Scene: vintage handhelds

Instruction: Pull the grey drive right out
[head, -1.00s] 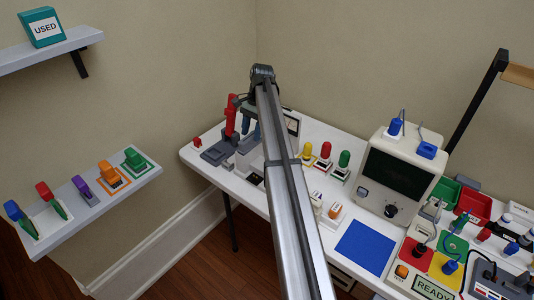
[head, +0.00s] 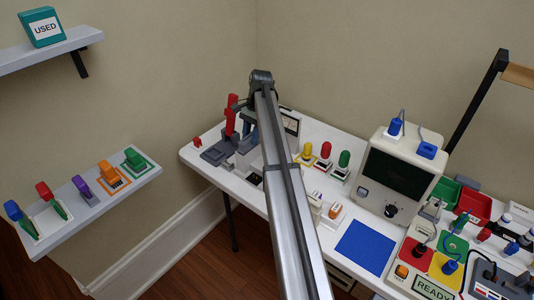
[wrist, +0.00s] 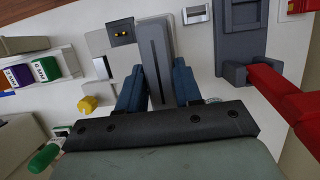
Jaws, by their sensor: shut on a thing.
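A pale housing with a dark panel (wrist: 121,32) and small amber lights is close beside the drive on the left. I cannot tell how deep the drive sits. In the head view my gripper (head: 248,130) is over the far left of the white table, and my arm hides most of it and the drive.
A dark grey fixture (wrist: 240,45) with a red lever (wrist: 285,95) stands close on the right in the wrist view. Yellow, red and green knobs (head: 325,150) stand right of my arm. A blue mat (head: 366,247) lies clear near the table's front. A monitor (head: 398,172) stands further right.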

